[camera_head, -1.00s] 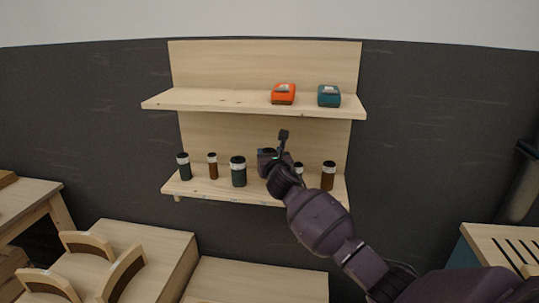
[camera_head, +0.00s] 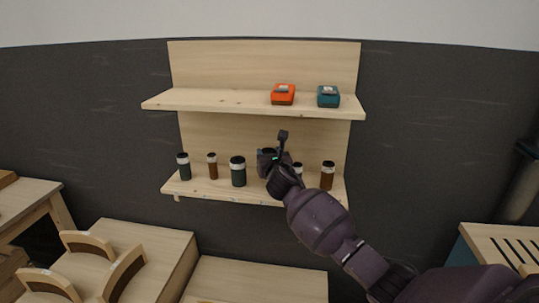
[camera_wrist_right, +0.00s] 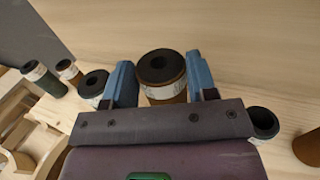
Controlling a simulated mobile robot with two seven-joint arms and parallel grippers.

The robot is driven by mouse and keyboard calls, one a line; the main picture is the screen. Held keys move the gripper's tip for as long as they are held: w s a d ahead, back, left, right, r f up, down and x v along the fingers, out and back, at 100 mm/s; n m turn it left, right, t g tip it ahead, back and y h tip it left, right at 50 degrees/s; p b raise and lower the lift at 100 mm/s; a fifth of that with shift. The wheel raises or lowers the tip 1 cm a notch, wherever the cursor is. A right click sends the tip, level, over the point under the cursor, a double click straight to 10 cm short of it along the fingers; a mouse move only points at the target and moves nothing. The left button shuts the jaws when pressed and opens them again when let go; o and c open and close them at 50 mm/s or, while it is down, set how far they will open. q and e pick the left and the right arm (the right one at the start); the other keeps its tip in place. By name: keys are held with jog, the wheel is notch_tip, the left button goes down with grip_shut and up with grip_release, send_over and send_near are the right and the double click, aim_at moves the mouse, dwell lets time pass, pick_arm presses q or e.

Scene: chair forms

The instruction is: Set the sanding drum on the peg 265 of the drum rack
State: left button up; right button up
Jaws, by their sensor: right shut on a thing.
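The sanding drum (camera_wrist_right: 163,72) in my right gripper is a brown cylinder with a dark, holed top and a pale label band. My right gripper (camera_head: 268,157) is over the lower shelf (camera_head: 230,192) of the wooden rack, between standing drums. In the wrist view its blue fingers (camera_wrist_right: 160,82) are shut on the drum, one on each side. In the head view the gripper mostly hides the held drum. I cannot tell whether its base touches the shelf. No bare peg or readable number shows. My left gripper is not in view.
Left of the gripper stand a dark green drum (camera_head: 238,172), a thin brown drum (camera_head: 212,167) and another dark drum (camera_head: 184,168). On the right are a partly hidden drum (camera_head: 298,168) and a brown drum (camera_head: 328,176). Orange (camera_head: 283,95) and teal (camera_head: 328,97) boxes sit above.

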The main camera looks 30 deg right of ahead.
jog(key=shift+f+b, duration=0.8)
jog(key=shift+f, duration=0.6)
dwell(0.7)
jog(key=o, duration=1.1)
jog(key=shift+s, duration=0.1)
jog(key=shift+p+v, duration=0.7)
jog(key=shift+v, duration=4.65)
